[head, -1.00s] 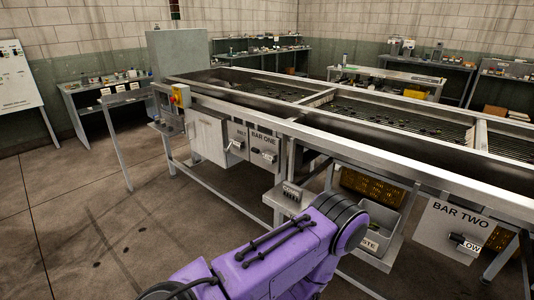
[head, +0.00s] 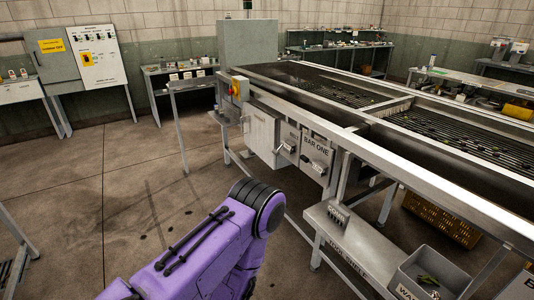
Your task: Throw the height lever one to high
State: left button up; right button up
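The sizer (head: 390,140) is a long metal machine running from the back middle to the right edge. A panel marked BAR ONE (head: 316,144) hangs on its near side, with a small dark lever (head: 318,167) at its lower part. The lever is too small for me to tell its position or read its label. Left of it, a panel with a partly legible label carries another lever (head: 287,148). A purple link of my own arm stands in the lower middle, apart from the panels. Neither of my grippers shows.
A tool shelf (head: 350,245) and a grey bin (head: 410,272) stand out below the sizer at the right. A yellow crate (head: 440,220) is underneath. A red-and-yellow switch box (head: 239,88) sits at the sizer's left end. The floor left of the machine is mostly clear.

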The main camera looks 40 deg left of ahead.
aim_at(303, 158)
jog(key=u, duration=0.25)
jog(key=i, duration=0.95)
jog(key=z, duration=0.2)
